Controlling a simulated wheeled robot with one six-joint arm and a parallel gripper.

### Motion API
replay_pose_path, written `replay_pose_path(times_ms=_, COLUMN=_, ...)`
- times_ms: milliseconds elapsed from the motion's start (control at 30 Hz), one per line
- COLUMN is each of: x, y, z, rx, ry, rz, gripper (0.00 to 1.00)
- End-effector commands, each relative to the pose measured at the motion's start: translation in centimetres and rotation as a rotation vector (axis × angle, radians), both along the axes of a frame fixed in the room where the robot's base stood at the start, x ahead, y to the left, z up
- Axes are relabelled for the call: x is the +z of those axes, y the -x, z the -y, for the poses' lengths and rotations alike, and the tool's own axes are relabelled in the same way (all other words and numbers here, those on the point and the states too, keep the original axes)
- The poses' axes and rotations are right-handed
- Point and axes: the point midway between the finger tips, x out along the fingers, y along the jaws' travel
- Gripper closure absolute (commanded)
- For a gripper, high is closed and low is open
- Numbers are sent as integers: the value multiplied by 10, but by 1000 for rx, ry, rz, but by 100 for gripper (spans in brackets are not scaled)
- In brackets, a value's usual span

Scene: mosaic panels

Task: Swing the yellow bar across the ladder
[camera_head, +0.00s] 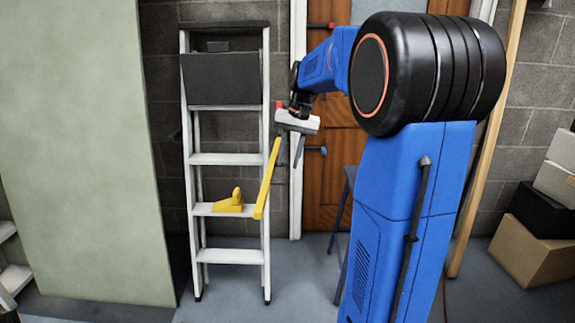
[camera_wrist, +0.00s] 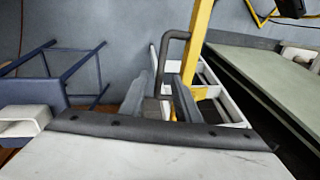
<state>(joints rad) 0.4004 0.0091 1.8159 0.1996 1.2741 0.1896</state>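The yellow bar (camera_head: 267,180) hangs at a steep slant along the right side of the white ladder (camera_head: 228,160), its lower end near a lower step. In the wrist view the bar (camera_wrist: 198,45) runs up behind the right finger, and the ladder (camera_wrist: 222,103) lies beyond. My gripper (camera_head: 290,153) is near the bar's upper end, pointing down. In the wrist view my gripper (camera_wrist: 162,98) has its fingers apart, with a dark grey bent handle (camera_wrist: 175,36) showing between them. I cannot tell whether either finger touches the handle. A yellow bracket (camera_head: 232,203) sits on a ladder step.
A pale green panel (camera_head: 85,150) stands left of the ladder. A wooden door (camera_head: 333,170) is behind my arm, with a dark blue stool (camera_head: 345,205) in front. Boxes (camera_head: 538,250) are stacked at the right. Grey floor (camera_head: 305,275) is open between ladder and stool.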

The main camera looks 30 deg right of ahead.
Motion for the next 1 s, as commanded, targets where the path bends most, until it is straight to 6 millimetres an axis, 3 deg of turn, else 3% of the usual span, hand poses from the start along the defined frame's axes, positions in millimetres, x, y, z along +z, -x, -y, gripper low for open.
replay_pose_path(times_ms=200, x=-20, y=-2, z=-3, rx=0, ry=-1, rz=-1, gripper=71)
replay_pose_path(times_ms=567, x=-24, y=-3, z=-4, rx=0, ry=0, rz=0, gripper=71)
replay_pose_path(times_ms=700, x=-24, y=-3, z=-4, rx=0, ry=0, rz=0, gripper=100)
replay_pose_path(times_ms=1000, x=-23, y=-4, z=-6, rx=-9, ry=0, rz=0, gripper=100)
